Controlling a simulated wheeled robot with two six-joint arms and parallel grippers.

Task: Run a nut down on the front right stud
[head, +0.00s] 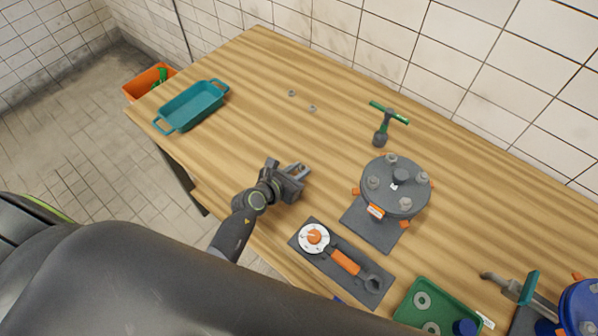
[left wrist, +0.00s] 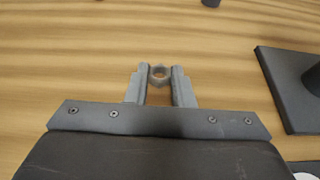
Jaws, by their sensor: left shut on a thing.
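My left gripper (head: 303,171) is low over the wooden table, left of the flange. In the left wrist view its fingers (left wrist: 158,76) are shut on a grey hex nut (left wrist: 158,73) at their tips, its hole facing the camera. The round grey flange (head: 395,187) stands on a dark base plate (head: 372,231), with several studs around its rim. The front right stud (head: 405,204) shows as a grey stub; I cannot tell whether it bears a nut. The gripper and nut are well apart from the flange. My right gripper is out of view.
A green-handled tool (head: 389,118) lies behind the flange. A wrench (head: 345,263) on a dark mat and a green tray (head: 432,303) are in front. A teal tray (head: 191,106) sits far left.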

